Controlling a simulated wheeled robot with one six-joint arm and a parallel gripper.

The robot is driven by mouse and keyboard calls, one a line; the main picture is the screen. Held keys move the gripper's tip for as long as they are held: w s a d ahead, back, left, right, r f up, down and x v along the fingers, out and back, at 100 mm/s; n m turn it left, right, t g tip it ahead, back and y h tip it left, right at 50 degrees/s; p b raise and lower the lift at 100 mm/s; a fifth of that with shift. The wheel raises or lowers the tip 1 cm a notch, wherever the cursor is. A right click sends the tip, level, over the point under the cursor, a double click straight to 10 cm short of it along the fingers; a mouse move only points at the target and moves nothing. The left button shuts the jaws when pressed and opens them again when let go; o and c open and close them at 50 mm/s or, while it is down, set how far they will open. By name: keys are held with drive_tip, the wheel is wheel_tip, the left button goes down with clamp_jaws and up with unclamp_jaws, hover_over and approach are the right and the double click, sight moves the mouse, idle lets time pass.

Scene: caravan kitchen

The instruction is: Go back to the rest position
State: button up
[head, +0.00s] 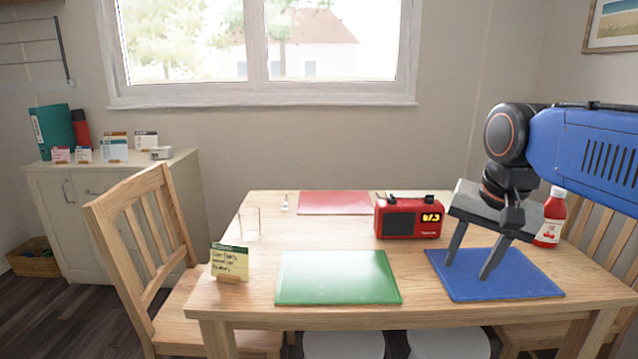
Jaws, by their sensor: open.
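My gripper (472,268) is at the right of the head view, on the end of my blue arm. Its two grey fingers point down over the blue mat (535,279) on the table. The fingers are apart and nothing shows between them. I cannot tell whether the fingertips touch the mat or hang just above it.
The wooden table (240,300) bears a red radio (408,219), a ketchup bottle (551,218), a glass (249,224), a note card (229,262), a green mat (338,277) and a red mat (333,202). Chairs stand left (150,270) and right (600,240).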

drive_tip(key=s+d+f+n+t, duration=0.1)
drive_tip(key=s+f+n, duration=0.5)
drive_tip(key=s+f, duration=0.5)
wheel_tip(320, 180, down, 4)
drive_tip(key=shift+s+d+r+t, duration=0.1)
drive_tip(key=shift+s+d+t, duration=0.15)
drive_tip(key=shift+t, duration=0.15)
